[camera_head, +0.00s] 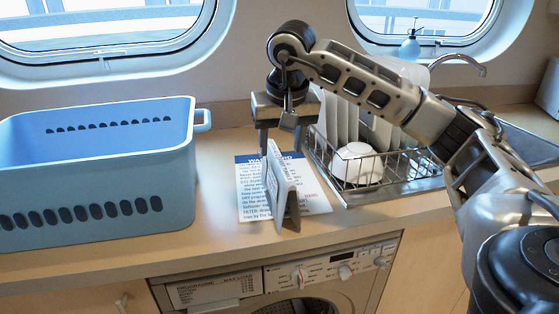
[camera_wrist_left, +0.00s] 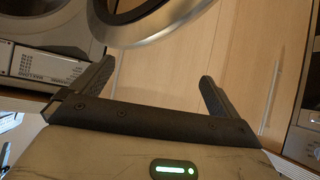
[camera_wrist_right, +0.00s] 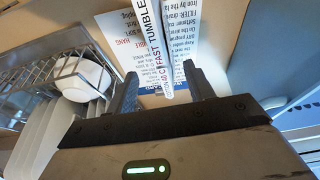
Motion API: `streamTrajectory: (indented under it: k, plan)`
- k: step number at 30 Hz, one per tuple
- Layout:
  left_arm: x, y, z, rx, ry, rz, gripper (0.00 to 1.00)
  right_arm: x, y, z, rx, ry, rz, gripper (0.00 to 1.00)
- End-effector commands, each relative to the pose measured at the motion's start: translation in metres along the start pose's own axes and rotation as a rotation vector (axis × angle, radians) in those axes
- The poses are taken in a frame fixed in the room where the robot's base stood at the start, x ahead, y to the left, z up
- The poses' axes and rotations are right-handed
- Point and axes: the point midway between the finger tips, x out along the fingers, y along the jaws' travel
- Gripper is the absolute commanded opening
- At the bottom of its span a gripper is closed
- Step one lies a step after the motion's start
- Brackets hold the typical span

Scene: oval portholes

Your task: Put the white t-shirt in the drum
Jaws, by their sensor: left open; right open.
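No white t-shirt can be made out in any view. The washing machine (camera_head: 325,268) stands under the counter; only the top of its round door area (camera_head: 300,306) shows, and the drum inside is hidden. In the left wrist view a metal door ring (camera_wrist_left: 165,28) is at the top; whether the door is open is unclear. My left gripper (camera_wrist_left: 155,88) is open and empty below it, in front of wooden cupboard fronts. My right gripper (camera_head: 282,145) is open above the counter, its fingers around the upper part of a standing folded card (camera_head: 284,188); the right wrist view shows the card (camera_wrist_right: 154,45) between the fingers.
A blue laundry basket (camera_head: 90,180) stands on the counter at left; its inside floor is hidden. A printed sheet (camera_head: 250,190) lies under the card. A wire dish rack (camera_head: 400,172) with a white bowl (camera_head: 357,163) and plates is close on the right, beside the sink.

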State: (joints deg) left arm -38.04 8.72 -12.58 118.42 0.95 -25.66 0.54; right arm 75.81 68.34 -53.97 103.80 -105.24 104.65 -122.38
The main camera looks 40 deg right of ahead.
Motion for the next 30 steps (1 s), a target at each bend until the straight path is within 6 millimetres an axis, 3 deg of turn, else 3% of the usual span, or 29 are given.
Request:
streamTrajectory:
  k: [3,7,13,16,20,24,27,30]
  plan:
    - [-0.001,0.0,-0.001,0.001,0.0,0.0,1.0,-0.022,-0.001,-0.001,-0.001,0.003,-0.002,0.53]
    - [-0.001,0.0,-0.001,0.001,-0.001,0.0,1.0,-0.035,-0.001,0.0,-0.001,0.001,-0.001,0.53]
    - [0.0,0.0,0.001,0.001,-0.004,-0.001,1.0,-0.04,-0.002,0.001,-0.001,-0.003,-0.003,0.53]
    - [0.0,0.0,0.002,0.001,-0.005,-0.001,1.0,-0.029,-0.018,0.008,0.001,-0.034,-0.049,0.53]
    - [0.0,0.0,0.002,0.001,-0.005,-0.001,1.0,0.0,-0.074,0.041,0.038,-0.167,-0.216,0.53]
    - [0.0,-0.001,0.002,0.001,-0.005,-0.001,1.0,0.025,-0.158,0.112,0.194,-0.486,-0.478,0.53]
    - [0.0,-0.001,0.002,0.001,-0.005,-0.001,1.0,0.022,-0.209,0.164,0.392,-0.801,-0.634,0.53]
    - [0.0,-0.001,0.002,0.001,-0.005,-0.001,1.0,0.007,-0.246,0.201,0.644,-1.157,-0.724,0.53]
